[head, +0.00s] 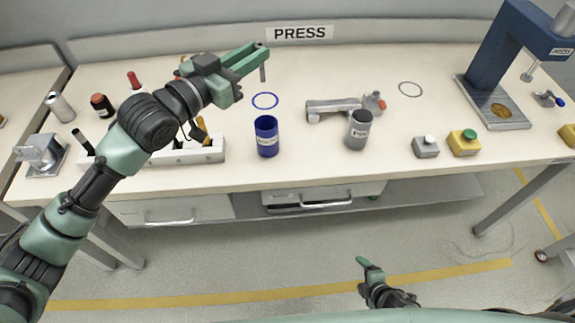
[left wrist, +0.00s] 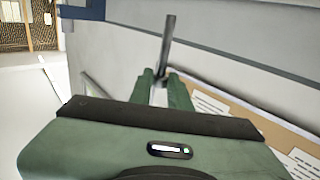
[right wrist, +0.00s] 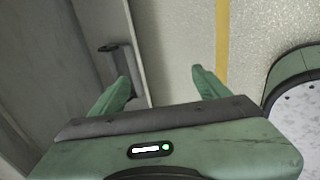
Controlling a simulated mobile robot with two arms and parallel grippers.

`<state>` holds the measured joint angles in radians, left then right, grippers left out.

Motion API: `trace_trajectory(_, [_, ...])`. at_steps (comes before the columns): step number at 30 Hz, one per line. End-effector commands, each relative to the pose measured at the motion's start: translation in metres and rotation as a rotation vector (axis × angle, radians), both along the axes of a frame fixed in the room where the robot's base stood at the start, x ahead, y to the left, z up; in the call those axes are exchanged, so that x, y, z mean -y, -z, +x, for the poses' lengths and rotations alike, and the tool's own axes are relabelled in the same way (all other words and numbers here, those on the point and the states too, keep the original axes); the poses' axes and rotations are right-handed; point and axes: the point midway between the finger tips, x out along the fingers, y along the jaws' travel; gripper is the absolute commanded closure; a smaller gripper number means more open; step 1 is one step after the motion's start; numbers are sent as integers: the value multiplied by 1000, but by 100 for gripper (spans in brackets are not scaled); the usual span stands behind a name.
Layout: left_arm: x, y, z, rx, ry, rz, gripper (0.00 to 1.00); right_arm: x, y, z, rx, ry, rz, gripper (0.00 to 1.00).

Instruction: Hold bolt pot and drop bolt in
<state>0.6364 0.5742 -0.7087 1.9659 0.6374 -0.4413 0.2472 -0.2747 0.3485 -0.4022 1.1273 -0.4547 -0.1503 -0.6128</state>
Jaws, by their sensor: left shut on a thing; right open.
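My left gripper (head: 261,52) is shut on a thin grey bolt (head: 262,73), held upright above the table behind the blue pot. The bolt also shows between the fingertips in the left wrist view (left wrist: 167,48). A blue pot (head: 266,138) with a small label stands upright near the table's front edge. A grey pot (head: 359,131) with a label stands to its right. The labels are too small to read surely. Neither pot is touched by a gripper. My right gripper (right wrist: 162,85) is open and empty, low in front of the table; it shows in the head view (head: 362,270).
A blue ring mark (head: 265,101) lies bare behind the blue pot, and a grey ring mark (head: 410,89) lies further right. A grey fixture (head: 330,108) sits behind the grey pot. Button boxes (head: 464,143) and a blue press (head: 512,50) stand at right. A white rack (head: 190,154) stands left.

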Motion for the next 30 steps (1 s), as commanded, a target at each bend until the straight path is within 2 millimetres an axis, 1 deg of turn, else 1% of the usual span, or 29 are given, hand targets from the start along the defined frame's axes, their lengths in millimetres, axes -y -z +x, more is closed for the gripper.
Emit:
trace_trajectory(1, [0,0,0,1,0,-1,100,-6,-23,21,71,-140,-69,24])
trace_trajectory(2, [0,0,0,1,0,-1,100,-12,-36,32,113,-228,-115,24])
trace_trajectory(3, [0,0,0,1,0,-1,100,-20,-54,45,172,-345,-181,24])
trace_trajectory(5, [0,0,0,1,0,-1,100,-35,-82,61,264,-518,-282,24])
trace_trajectory(6, [0,0,0,1,0,-1,100,-47,-102,69,328,-632,-353,24])
trace_trajectory(8, [0,0,0,1,0,-1,100,-65,-131,78,427,-795,-462,24])
trace_trajectory(9, [0,0,0,1,0,-1,100,-77,-149,81,490,-897,-532,24])
trace_trajectory(10, [0,0,0,1,0,-1,100,-86,-162,82,537,-964,-583,24])
trace_trajectory(12, [0,0,0,1,0,-1,100,-105,-188,82,638,-1104,-692,24])
trace_trajectory(15, [0,0,0,1,0,-1,100,-128,-220,76,763,-1260,-828,24])
trace_trajectory(19, [0,0,0,1,0,-1,100,-154,-255,67,909,-1404,-981,24])
trace_trajectory(21, [0,0,0,1,0,-1,100,-167,-272,65,979,-1449,-1063,24])
trace_trajectory(23, [0,0,0,1,0,-1,100,-179,-287,67,1033,-1463,-1132,24])
trace_trajectory(24, [0,0,0,1,0,-1,100,-187,-297,72,1061,-1450,-1174,24])
trace_trajectory(26, [0,0,0,1,0,-1,100,-196,-310,85,1083,-1404,-1224,24])
trace_trajectory(27, [0,0,0,1,0,-1,100,-200,-317,95,1087,-1362,-1246,24])
trace_trajectory(30, [0,0,0,1,0,-1,100,-208,-332,120,1082,-1253,-1284,24])
